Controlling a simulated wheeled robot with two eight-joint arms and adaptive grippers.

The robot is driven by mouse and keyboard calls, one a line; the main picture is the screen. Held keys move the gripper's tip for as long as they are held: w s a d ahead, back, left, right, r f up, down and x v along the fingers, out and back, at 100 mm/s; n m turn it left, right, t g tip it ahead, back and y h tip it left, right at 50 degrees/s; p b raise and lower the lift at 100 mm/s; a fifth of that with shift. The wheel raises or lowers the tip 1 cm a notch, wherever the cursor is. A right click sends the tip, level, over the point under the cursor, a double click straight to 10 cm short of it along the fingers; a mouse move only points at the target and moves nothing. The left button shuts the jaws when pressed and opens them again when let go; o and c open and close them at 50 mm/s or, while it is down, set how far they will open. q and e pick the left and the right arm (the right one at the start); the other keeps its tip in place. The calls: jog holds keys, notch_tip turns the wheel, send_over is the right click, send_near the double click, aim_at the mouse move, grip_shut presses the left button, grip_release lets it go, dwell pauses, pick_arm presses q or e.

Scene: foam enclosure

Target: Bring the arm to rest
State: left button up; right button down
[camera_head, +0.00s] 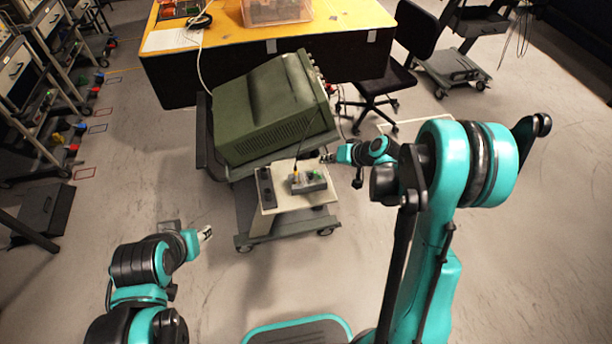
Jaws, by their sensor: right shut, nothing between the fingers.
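My right arm (455,170) comes in from the right and is raised and bent. Its gripper (326,158) is small in view, shut and empty, beside the right edge of the cart's lower shelf and apart from the small box there. My left arm (140,270) is at the lower left. Its gripper (206,233) is over bare floor, left of the cart, with nothing visible in it. Its fingers are too small to tell open from shut.
A wheeled cart (243,240) holds a tilted green instrument (265,110). A grey box (308,183) and a black strip (265,187) lie on its lower shelf. Behind stand a yellow-topped table (345,18) and a black chair (418,32). Shelving racks line the left.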

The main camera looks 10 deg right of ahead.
jog(key=s+a+r+h, duration=0.2)
jog(key=s+r+h, duration=0.1)
jog(key=s+r, duration=0.75)
jog(key=s+r+n+h, duration=0.1)
jog(key=s+r+h, duration=0.1)
jog(key=s, duration=1.2)
jog(key=shift+s+d+r+h, duration=0.15)
jog(key=shift+s+d+h, duration=0.15)
jog(key=shift+s+d, duration=0.1)
